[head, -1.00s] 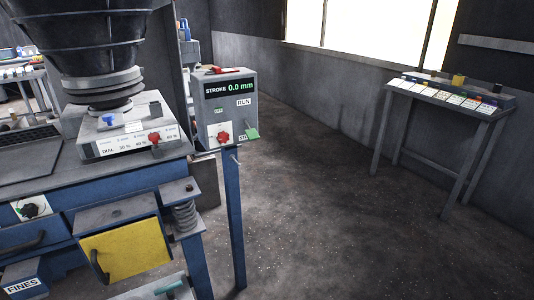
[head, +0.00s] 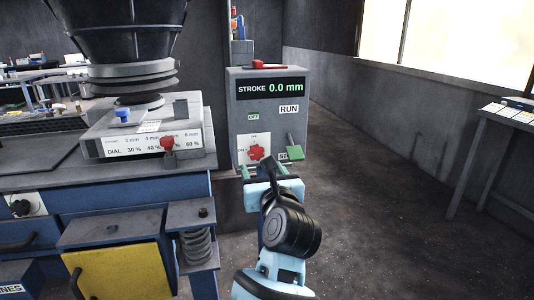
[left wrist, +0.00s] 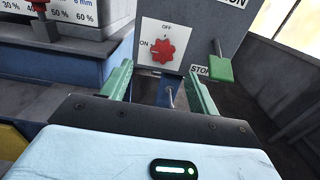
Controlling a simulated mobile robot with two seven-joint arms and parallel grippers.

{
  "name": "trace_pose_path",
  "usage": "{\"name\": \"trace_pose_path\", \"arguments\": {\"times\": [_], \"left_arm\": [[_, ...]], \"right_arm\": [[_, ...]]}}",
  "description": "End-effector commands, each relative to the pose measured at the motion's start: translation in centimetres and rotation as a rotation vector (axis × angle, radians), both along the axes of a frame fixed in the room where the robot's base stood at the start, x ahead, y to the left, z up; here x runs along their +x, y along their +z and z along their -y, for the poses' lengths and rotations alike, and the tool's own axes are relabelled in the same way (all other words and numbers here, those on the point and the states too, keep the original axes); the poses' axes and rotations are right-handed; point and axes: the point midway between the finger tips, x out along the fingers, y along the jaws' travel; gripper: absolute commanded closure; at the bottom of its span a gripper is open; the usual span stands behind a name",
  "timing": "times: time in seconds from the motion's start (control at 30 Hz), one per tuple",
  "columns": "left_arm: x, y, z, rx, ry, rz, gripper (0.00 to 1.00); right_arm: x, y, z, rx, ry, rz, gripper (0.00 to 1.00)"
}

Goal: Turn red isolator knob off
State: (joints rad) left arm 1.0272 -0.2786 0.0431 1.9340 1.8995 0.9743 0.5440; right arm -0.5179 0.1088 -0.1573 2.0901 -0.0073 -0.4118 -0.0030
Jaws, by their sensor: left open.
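The red isolator knob (head: 257,152) is a lobed star-shaped knob on a white plate, low on the front of the grey control box (head: 240,118). In the left wrist view the knob (left wrist: 163,50) shows whole, with ON marked at its left and OFF above it. My left gripper (head: 270,172) is just below and in front of the knob. In the left wrist view its two green fingers (left wrist: 158,84) are spread apart, empty, with the knob beyond and above the gap, apart from them. My right gripper is not in view.
A green lever (head: 295,150) sticks out at the box's lower right, close beside the knob. A dial panel with a red pointer (head: 167,143) stands at the left on the blue bench. The box display reads 0.0 mm. Floor at the right is clear before a side table (head: 500,118).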

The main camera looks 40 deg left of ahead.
Motion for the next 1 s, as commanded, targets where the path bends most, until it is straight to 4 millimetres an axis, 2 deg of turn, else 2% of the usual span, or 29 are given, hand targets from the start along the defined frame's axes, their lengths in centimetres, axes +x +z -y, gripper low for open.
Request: {"name": "trace_pose_path", "arguments": {"times": [0.33,0.73,1.0], "left_arm": [[0.7,0.2,-0.5,-0.025,-0.005,0.009,0.39],[4.3,0.2,-4.7,-0.022,-0.004,0.009,0.39],[5.3,0.2,-5.9,-0.024,-0.006,0.01,0.39]], "right_arm": [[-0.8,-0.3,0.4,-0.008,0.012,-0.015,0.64],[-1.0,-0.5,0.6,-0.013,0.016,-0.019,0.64],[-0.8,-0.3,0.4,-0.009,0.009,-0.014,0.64]]}}
